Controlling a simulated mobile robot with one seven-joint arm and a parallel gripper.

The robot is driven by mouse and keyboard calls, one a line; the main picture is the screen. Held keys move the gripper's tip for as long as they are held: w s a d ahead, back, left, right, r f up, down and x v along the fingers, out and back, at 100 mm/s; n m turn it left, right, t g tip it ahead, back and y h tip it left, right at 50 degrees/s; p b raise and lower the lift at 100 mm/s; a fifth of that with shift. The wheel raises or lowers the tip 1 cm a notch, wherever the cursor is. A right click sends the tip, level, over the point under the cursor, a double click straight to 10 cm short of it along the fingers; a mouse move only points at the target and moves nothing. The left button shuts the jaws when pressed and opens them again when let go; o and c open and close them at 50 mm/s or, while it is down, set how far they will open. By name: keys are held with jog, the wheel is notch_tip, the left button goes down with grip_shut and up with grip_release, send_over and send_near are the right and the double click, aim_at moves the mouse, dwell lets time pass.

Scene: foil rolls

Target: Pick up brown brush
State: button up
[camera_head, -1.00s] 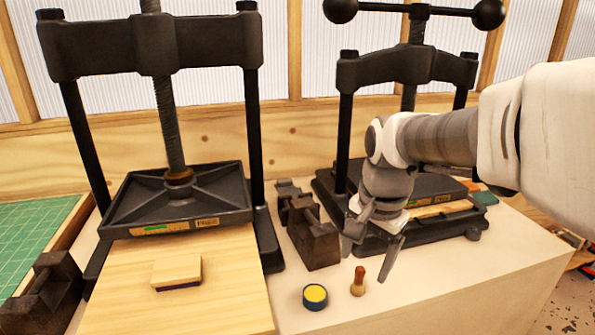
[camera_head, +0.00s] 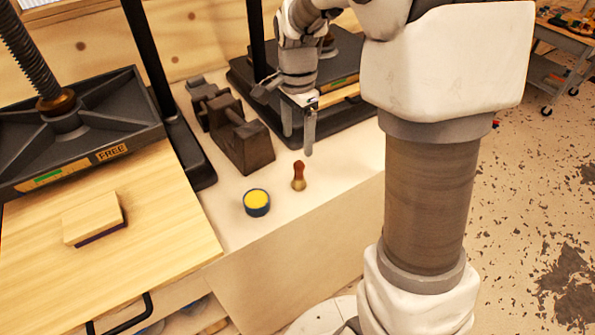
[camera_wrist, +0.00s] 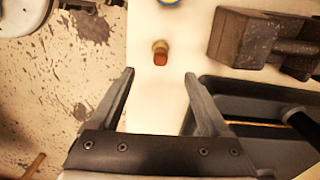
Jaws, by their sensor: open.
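The brown brush (camera_head: 298,176) is small, with a reddish-brown handle and a paler base, and stands upright on the light bench top near its front edge. My gripper (camera_head: 298,145) is open and empty, above and a little behind the brush in the head view. In the wrist view the brush (camera_wrist: 160,52) shows beyond the fingertips, roughly midway between the two fingers of my gripper (camera_wrist: 160,75). Nothing is between the fingers.
A blue tin with a yellow top (camera_head: 257,202) stands left of the brush. A dark metal block (camera_head: 243,140) is behind it. A black press (camera_head: 340,110) stands at the back right, close to my gripper. The bench front edge drops to the floor.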

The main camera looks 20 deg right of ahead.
aim_at(299, 174)
notch_tip(299, 174, down, 8)
jog(key=shift+f+b, duration=0.1)
jog(key=shift+b, duration=0.25)
jog(key=f, duration=0.5)
jog(key=shift+w+d, duration=0.15)
jog(key=shift+d, duration=0.05)
grip_shut()
